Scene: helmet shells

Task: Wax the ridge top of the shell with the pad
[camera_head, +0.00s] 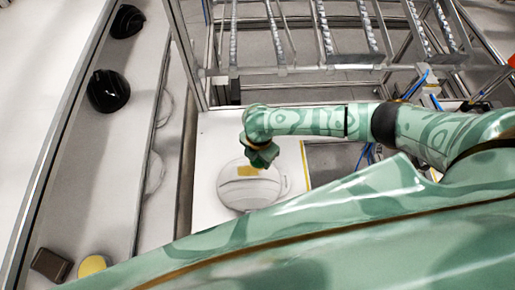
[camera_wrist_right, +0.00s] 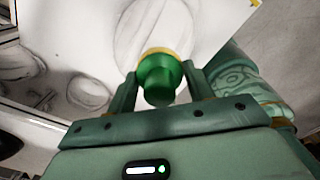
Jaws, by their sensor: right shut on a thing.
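A white helmet shell (camera_head: 240,196) sits on a white table (camera_head: 212,150) in the head view, with a raised ridge across it. My right gripper (camera_head: 262,157) is over the shell's far part. In the right wrist view, the right gripper (camera_wrist_right: 160,88) is shut on the green handle of the pad (camera_wrist_right: 158,70), whose yellow rim faces the pale shell (camera_wrist_right: 150,22). The pad's yellow part (camera_head: 247,171) shows over the shell in the head view. I cannot tell whether it touches the ridge. My left gripper is not in view.
On the long pale bench at left stand two black helmets (camera_head: 108,90) (camera_head: 127,21), a brown block (camera_head: 52,264) and a round yellow thing (camera_head: 93,265). A metal rack (camera_head: 330,45) stands behind the table. A dark panel (camera_head: 330,160) lies right of the shell.

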